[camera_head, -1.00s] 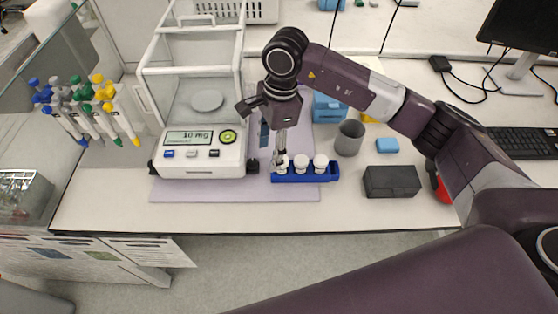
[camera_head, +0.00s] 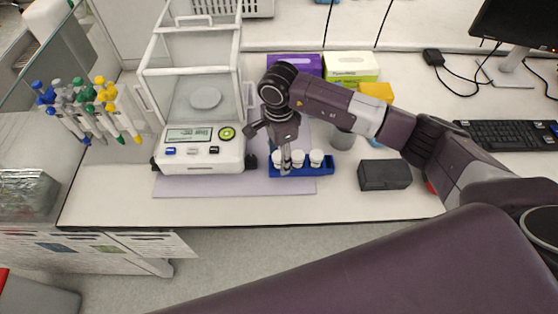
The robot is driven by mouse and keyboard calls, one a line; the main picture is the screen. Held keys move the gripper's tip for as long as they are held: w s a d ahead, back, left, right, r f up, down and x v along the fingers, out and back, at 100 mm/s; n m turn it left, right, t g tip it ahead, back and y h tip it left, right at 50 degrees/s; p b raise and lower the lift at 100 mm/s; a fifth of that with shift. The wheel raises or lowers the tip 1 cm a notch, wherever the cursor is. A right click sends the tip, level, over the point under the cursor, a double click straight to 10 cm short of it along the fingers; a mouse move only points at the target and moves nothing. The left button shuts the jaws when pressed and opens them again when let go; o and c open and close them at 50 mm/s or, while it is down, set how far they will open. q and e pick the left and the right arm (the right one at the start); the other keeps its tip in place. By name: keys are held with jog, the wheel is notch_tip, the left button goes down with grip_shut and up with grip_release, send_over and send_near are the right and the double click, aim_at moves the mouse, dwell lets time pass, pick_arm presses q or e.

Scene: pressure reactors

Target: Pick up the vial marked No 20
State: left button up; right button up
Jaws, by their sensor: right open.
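Three white-capped vials stand in a row in a blue rack (camera_head: 326,169) in front of the balance's right side. The left vial (camera_head: 277,157) is partly covered by my gripper, beside the middle vial (camera_head: 298,158) and the right vial (camera_head: 316,157). Their labels are too small to read, so I cannot tell which is No 20. My right gripper (camera_head: 285,167) is open and points down at the rack, its fingers around or in front of the left part of the row; I cannot tell which. My left gripper is not in view.
A balance (camera_head: 200,155) with a glass shield stands left of the rack on a lilac mat (camera_head: 220,187). A dark grey box (camera_head: 385,175) and a grey cup (camera_head: 342,139) are to the right. Purple (camera_head: 295,66) and green-white (camera_head: 351,66) boxes stand behind my arm.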

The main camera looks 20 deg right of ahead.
jog(key=shift+c, duration=0.4)
jog(key=c, duration=1)
jog(key=shift+o, duration=0.2)
jog(key=shift+r, duration=0.1)
